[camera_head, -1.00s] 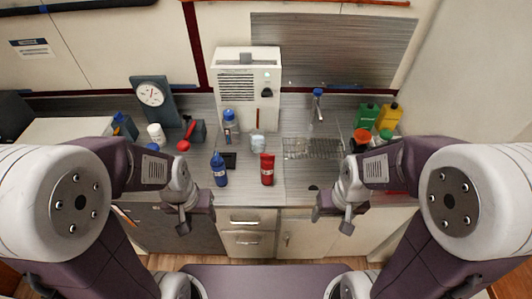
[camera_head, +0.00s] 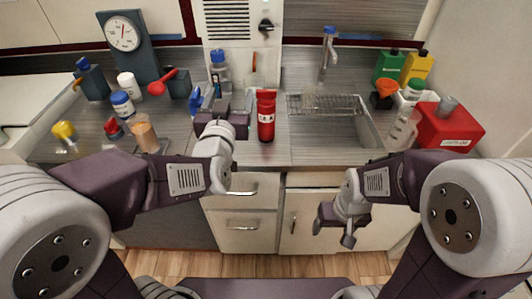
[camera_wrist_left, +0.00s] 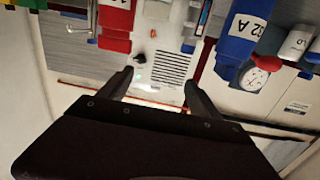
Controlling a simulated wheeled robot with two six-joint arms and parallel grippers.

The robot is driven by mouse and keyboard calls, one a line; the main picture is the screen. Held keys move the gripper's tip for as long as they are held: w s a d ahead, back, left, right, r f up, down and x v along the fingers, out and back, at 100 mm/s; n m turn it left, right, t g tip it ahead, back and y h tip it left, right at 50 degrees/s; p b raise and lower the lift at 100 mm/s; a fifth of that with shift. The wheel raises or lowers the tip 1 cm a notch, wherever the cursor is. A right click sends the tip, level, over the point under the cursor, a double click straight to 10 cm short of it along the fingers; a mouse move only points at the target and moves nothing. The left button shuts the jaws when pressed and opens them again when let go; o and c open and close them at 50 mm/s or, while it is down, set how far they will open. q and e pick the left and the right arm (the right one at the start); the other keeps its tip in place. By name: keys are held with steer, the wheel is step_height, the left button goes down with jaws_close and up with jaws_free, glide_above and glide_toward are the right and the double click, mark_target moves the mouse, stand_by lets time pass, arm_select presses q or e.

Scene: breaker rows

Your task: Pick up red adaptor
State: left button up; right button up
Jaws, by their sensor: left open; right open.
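The red adaptor (camera_head: 266,116) stands upright on the worktop, left of the sink, with a pale label on its front. It also shows upside down in the left wrist view (camera_wrist_left: 116,18), left of the fingers. My left gripper (camera_head: 222,108) is open and empty, between the red adaptor and a blue adaptor (camera_head: 196,101) that it partly hides. In the left wrist view its two fingers (camera_wrist_left: 158,86) are spread with nothing between them; the blue adaptor (camera_wrist_left: 240,35) there reads "32 A". My right gripper (camera_head: 333,230) hangs open and empty in front of the cabinets.
A sink (camera_head: 350,128) with a wire rack (camera_head: 322,103) lies right of the red adaptor. A red box (camera_head: 449,126) and bottles stand further right. Several lab items, a dial gauge (camera_head: 124,35) and a clear bottle (camera_head: 220,72) stand left and behind.

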mark_target(266, 129)
arm_select(q)
steer(key=d+f+h+b, duration=0.1)
steer(key=d+f+b, duration=0.1)
steer(key=f+b, duration=0.1)
steer(key=s+d+f+m+h+b, duration=0.1)
steer(key=d+f+b, duration=0.1)
steer(key=f+b, duration=0.2)
steer(key=s+d+f+b, duration=0.1)
steer(key=d+f+b, duration=0.2)
steer(key=f, duration=0.3)
steer(key=shift+s+f+m+h, duration=0.1)
steer(key=shift+f+m+h, duration=0.05)
steer(key=shift+m+h, duration=0.2)
steer(key=shift+s+d+f+b, duration=0.1)
steer(key=shift+d+b, duration=0.15)
steer(key=shift+b, duration=0.05)
steer(key=shift+w+d, duration=0.1)
steer(key=shift+w, duration=0.15)
steer(key=x, duration=0.3)
steer(key=shift+w, duration=0.25)
steer(key=shift+w+b, duration=0.4)
steer(key=shift+b, duration=0.05)
steer(key=x, duration=0.4)
steer(key=shift+w+b, duration=0.2)
steer(key=shift+b, duration=0.2)
steer(key=shift+s+r, duration=0.1)
steer(key=shift+r, duration=0.2)
arm_select(e)
step_height(266, 129, down, 16)
steer(key=shift+f, duration=0.2)
